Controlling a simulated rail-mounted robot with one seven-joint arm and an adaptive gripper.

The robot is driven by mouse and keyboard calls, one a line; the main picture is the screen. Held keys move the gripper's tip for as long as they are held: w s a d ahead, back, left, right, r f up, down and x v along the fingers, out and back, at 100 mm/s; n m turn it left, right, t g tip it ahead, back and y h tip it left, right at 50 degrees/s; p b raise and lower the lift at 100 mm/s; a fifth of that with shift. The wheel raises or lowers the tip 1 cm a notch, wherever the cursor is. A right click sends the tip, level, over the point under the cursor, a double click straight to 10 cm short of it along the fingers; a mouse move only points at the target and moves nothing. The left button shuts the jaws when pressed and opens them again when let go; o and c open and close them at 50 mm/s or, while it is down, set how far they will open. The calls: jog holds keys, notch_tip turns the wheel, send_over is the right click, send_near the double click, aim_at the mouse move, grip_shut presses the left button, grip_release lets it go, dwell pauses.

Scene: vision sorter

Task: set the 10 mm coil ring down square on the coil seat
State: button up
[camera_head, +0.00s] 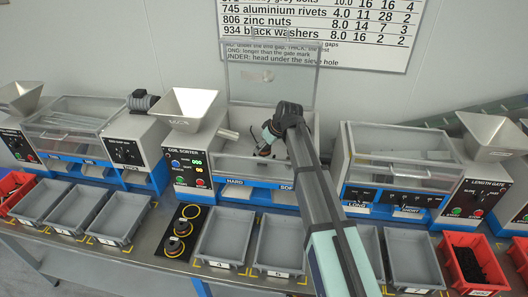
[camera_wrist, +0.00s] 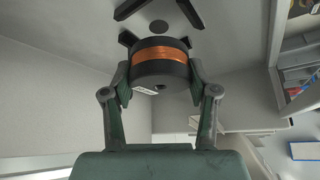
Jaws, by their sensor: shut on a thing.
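My gripper (camera_wrist: 160,76) is shut on the coil ring (camera_wrist: 160,52), a black spool with a copper-coloured winding and a small pale label on its lower side. The fingers press on its left and right sides. Beyond it in the wrist view is a grey surface, apparently the coil seat (camera_wrist: 159,27), with a dark round spot and black bars around it. The ring overlaps part of this; whether they touch I cannot tell. In the head view my gripper (camera_head: 265,148) is inside the open coil sorter (camera_head: 222,168), and the held ring is too small to make out clearly.
The sorter's clear lid (camera_head: 272,75) stands raised behind my arm. The sorter's walls surround my gripper. A black plate (camera_head: 184,232) with several round dark pieces lies on the bench. Grey bins (camera_head: 225,240) line the front; a red bin (camera_head: 470,262) is at the right.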

aim_at(264, 152)
jog(key=shift+f+p, duration=0.3)
jog(key=shift+f, duration=1.25)
jog(key=shift+f, duration=0.25)
jog(key=o, duration=1.4)
jog(key=shift+r, duration=0.1)
jog(key=shift+c, duration=0.2)
jog(key=shift+r, duration=0.25)
jog(key=b+v, duration=0.2)
jog(key=v, duration=0.9)
jog(key=shift+d+r, duration=0.25)
jog(key=shift+r, duration=0.1)
jog(key=shift+s, duration=0.1)
